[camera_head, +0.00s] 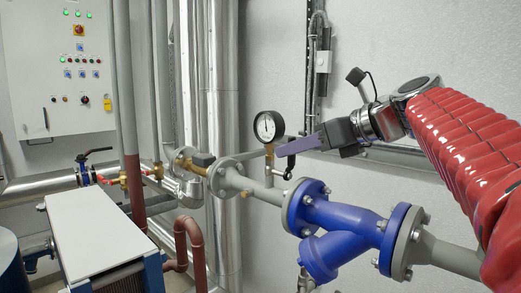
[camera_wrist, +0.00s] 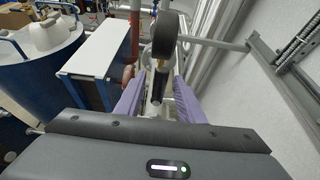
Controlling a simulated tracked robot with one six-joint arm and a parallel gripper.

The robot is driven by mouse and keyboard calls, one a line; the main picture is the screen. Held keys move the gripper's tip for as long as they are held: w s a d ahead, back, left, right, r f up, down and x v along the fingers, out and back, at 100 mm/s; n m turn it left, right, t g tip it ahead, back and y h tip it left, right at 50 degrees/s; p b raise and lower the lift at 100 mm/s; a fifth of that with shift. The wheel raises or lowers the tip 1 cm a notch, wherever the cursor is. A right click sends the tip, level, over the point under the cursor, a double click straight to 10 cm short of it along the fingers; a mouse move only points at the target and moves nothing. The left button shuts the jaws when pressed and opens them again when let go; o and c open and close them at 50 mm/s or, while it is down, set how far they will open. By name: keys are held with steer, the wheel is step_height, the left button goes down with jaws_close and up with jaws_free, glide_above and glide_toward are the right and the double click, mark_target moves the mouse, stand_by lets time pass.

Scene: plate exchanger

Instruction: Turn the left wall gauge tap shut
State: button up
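The wall gauge (camera_head: 268,126) has a round white dial and black rim and stands upright on a short brass-coloured stem above the grey pipe. In the wrist view the gauge (camera_wrist: 164,36) shows from its dark edge, top centre. Its tap is on the stem below the dial; the fingers partly hide it and its handle angle is unclear. My gripper (camera_head: 280,149) reaches in from the right with purple fingers just below the dial. In the wrist view my gripper (camera_wrist: 157,88) is open, one finger either side of the stem, with gaps visible on both sides.
A blue valve body (camera_head: 342,226) sits on the pipe below my arm. A white-topped unit (camera_head: 92,222) stands at lower left, under a control cabinet (camera_head: 60,65). Shiny vertical pipes (camera_head: 222,70) rise left of the gauge. The wall behind is close.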

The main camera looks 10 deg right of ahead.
steer(key=shift+x, duration=0.75)
jaws_close()
